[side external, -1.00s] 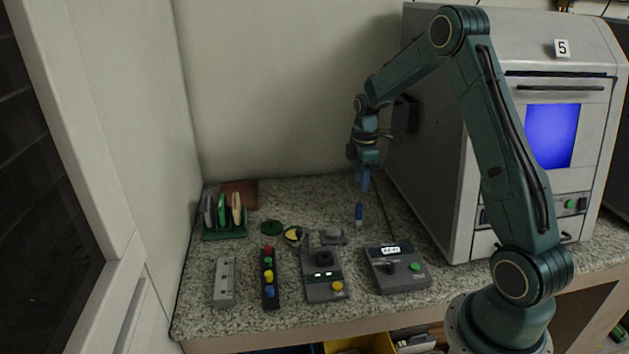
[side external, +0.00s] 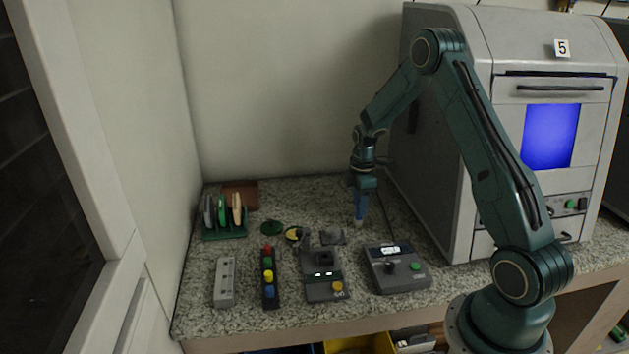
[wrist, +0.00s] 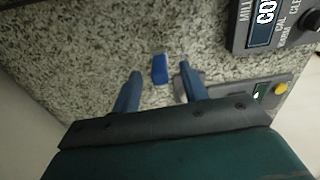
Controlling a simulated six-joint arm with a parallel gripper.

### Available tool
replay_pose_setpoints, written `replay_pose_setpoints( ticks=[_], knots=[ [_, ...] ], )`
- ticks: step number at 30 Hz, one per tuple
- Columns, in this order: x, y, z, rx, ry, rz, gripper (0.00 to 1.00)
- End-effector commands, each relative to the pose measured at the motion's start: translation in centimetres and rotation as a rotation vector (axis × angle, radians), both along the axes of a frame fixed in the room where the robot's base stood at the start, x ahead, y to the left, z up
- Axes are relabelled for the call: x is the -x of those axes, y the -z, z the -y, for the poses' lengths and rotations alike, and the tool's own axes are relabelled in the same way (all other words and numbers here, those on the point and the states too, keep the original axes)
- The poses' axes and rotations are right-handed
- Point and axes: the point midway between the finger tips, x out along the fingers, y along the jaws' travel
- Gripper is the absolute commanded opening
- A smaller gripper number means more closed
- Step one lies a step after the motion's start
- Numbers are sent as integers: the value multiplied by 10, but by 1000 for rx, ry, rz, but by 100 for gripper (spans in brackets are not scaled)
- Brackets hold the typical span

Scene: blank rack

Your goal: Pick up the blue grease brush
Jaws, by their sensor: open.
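The blue grease brush (wrist: 159,69) shows in the wrist view as a short blue block against the speckled counter, between my fingertips. In the side view my fingers overlap its blue part, and a pale lower end (side external: 359,222) shows just below them. My gripper (side external: 361,208) points down at the brush, with its blue fingers low over the counter. In the wrist view my gripper (wrist: 160,71) is open, with one finger on each side of the brush and a gap on both sides.
A grey device with a display (side external: 396,268) stands in front and to the right. A grey fixture with a yellow button (side external: 325,276) stands left of it. A strip of coloured knobs (side external: 268,278) and a green rack of discs (side external: 224,230) are further left. A large grey machine (side external: 440,150) stands at right.

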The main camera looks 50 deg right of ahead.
Motion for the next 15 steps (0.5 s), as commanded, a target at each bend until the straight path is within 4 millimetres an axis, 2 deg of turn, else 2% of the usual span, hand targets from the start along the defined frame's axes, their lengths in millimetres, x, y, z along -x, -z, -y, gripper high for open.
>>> replay_pose_setpoints(
  ticks=[6, 15],
  knots=[
    [0, 25, 0, -1, 1, -1, 44],
    [0, 31, 0, -1, 1, 0, 44]
  ],
)
